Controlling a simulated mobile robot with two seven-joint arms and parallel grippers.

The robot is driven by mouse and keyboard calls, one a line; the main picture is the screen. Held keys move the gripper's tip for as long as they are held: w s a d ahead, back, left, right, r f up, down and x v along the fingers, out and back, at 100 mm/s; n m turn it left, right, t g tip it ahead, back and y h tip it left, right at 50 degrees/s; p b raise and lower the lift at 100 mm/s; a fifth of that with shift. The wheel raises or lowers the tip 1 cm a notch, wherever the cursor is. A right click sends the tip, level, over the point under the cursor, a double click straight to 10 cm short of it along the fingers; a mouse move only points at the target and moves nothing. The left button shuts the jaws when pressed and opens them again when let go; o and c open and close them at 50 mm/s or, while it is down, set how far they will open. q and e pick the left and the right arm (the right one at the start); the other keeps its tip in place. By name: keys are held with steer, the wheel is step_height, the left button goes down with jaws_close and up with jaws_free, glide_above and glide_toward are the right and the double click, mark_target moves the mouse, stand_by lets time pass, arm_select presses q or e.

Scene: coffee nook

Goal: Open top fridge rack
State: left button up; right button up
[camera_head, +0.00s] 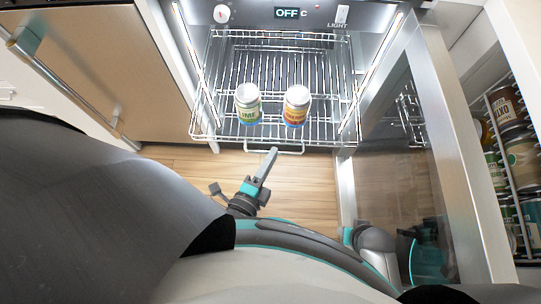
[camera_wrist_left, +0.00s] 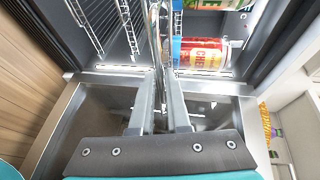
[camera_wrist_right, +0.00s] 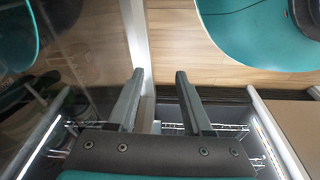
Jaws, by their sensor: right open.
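The top fridge rack (camera_head: 322,125) is a chrome wire shelf with a small front handle (camera_head: 288,152). Two cans stand on it: one green-labelled (camera_head: 247,105) and one orange-red (camera_head: 296,106); a red-and-yellow label also shows in the left wrist view (camera_wrist_left: 203,52). My left gripper (camera_head: 271,152) is seen edge-on, its tips right at the rack's front handle. In the left wrist view its fingers (camera_wrist_left: 159,82) stand a little apart with chrome wire between or just beyond them; a grip is unclear. My right gripper (camera_wrist_right: 160,74) is open and empty, low by the door.
The fridge door (camera_head: 440,140) stands open on the right and its glass reflects my right arm. A cabinet (camera_head: 95,65) with a long bar handle is on the left. A rack of cans (camera_head: 515,130) is at far right. Wooden floor (camera_head: 190,170) lies below.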

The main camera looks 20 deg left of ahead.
arm_select(q)
steer(key=o, duration=0.4)
steer(key=p+v, duration=0.3)
steer(key=v, duration=1.2)
arm_select(e)
steer(key=s+d+f, duration=0.3)
steer(key=f, duration=0.1)
steer(key=shift+s, duration=0.3)
arm_select(q)
steer(key=shift+s+r, duration=0.15)
